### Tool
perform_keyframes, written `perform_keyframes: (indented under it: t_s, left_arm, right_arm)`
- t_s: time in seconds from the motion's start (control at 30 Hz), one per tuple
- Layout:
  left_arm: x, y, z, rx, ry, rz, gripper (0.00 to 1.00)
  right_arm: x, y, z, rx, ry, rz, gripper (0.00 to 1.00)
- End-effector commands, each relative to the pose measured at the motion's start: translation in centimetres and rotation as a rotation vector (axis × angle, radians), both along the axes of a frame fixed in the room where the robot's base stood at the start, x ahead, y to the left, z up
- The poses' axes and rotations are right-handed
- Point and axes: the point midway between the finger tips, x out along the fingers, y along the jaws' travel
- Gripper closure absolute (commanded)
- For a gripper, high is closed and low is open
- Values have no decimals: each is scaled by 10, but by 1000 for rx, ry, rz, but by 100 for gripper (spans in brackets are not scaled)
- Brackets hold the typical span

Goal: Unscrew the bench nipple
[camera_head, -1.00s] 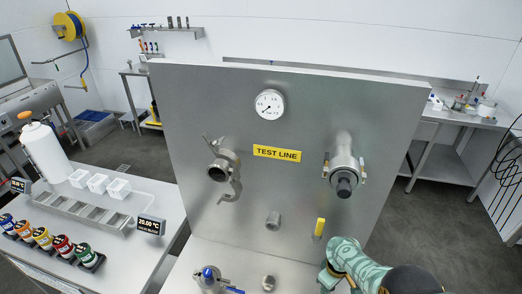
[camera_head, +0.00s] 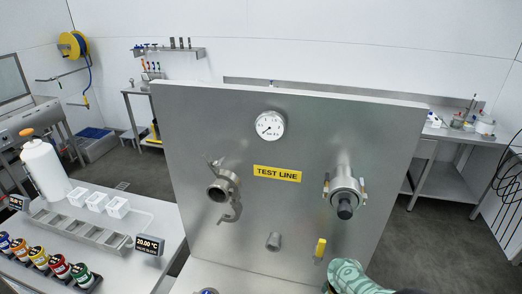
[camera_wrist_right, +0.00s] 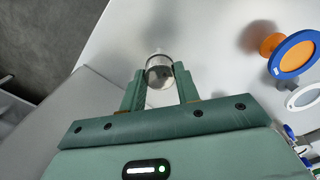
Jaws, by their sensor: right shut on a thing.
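In the right wrist view my right gripper (camera_wrist_right: 160,88) is shut on a short, shiny metal cylinder (camera_wrist_right: 160,70), which looks like the bench nipple. It sits between the two green fingertips, over a pale surface. In the head view only part of my green right gripper (camera_head: 346,276) shows, at the bottom edge right of centre. The held piece is hidden there, so whether it is still seated in the bench cannot be told. My left gripper is not in view.
The steel test-line panel (camera_head: 225,120) stands ahead, with a gauge (camera_head: 270,126), clamp fitting (camera_head: 224,187), right-hand port (camera_head: 345,190), small stub (camera_head: 273,241) and yellow-handled valve (camera_head: 320,248).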

Motion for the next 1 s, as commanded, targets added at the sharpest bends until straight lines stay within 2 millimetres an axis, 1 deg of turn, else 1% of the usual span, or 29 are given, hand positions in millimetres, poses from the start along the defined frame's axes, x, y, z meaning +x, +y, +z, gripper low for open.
perform_keyframes:
  t_s: [0.07, 0.27, 0.37, 0.47, 1.0]
  left_arm:
    - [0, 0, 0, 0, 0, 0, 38]
    - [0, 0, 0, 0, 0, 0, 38]
    - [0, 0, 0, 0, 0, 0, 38]
    - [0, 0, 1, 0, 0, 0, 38]
    - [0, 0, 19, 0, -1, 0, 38]
  right_arm:
    - [0, -1, 0, -2, -1, 30, 100]
    - [0, -2, 0, -3, -1, 31, 100]
    - [0, -2, 0, -3, -1, 88, 100]
    - [0, -2, 1, -4, -1, 84, 100]
    - [0, -1, 19, -2, -1, 82, 100]
